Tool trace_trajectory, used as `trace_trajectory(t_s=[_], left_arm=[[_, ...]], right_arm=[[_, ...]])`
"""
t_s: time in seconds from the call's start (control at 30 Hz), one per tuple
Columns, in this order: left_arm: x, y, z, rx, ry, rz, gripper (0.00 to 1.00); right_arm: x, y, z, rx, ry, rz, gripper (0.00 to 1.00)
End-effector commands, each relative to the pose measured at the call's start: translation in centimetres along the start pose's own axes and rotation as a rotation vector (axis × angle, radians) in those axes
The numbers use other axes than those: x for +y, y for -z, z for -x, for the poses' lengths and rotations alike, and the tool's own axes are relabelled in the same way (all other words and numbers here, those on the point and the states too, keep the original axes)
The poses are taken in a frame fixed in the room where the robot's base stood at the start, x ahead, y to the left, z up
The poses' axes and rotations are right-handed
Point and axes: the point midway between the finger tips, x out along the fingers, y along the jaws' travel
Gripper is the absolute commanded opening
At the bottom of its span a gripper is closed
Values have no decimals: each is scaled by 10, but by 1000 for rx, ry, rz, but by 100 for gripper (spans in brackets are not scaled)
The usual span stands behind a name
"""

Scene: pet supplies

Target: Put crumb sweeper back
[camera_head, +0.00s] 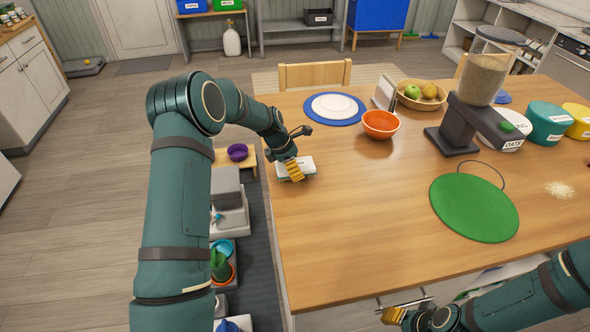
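A small white block-shaped thing with a teal lower edge, apparently the crumb sweeper (307,166), is at the table's left edge. My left gripper (293,171) is at it, with yellow fingers across its middle. The fingers hide part of it, and I cannot tell whether they are closed on it or whether it is lifted. My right gripper (394,315) is low at the table's front edge, beside a metal bar handle (405,303). Its fingertips are partly hidden, so its opening is unclear.
On the table (360,220) are an orange bowl (381,124), a fruit bowl (421,97), a food dispenser (470,105), a green mat (474,208) and crumbs (560,189). A white-walled, drawer-like space (492,277) shows below the front edge. The table's left half is mostly clear.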

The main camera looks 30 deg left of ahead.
Motion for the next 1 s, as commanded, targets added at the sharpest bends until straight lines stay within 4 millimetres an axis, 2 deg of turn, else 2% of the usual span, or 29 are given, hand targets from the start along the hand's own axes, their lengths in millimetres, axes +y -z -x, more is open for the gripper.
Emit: trace_trajectory(t_s=[0.1,0.43,0.47,0.5,0.53,0.83,1.0], left_arm=[[0,4,-11,-1,0,1,32],[0,5,-13,-1,-1,0,32],[0,5,-13,-1,-1,-1,80],[0,5,-13,-1,-1,-1,94],[0,5,-13,-1,-1,0,100],[0,5,-11,-1,-1,0,100],[1,4,6,-1,-4,-1,100]], right_arm=[[0,0,-1,0,0,0,47],[1,0,-3,0,0,0,47],[1,0,-2,0,0,0,47],[1,0,-2,0,0,0,47],[1,0,-2,0,0,0,47],[0,0,-1,0,0,0,47],[0,0,0,0,0,0,47]])
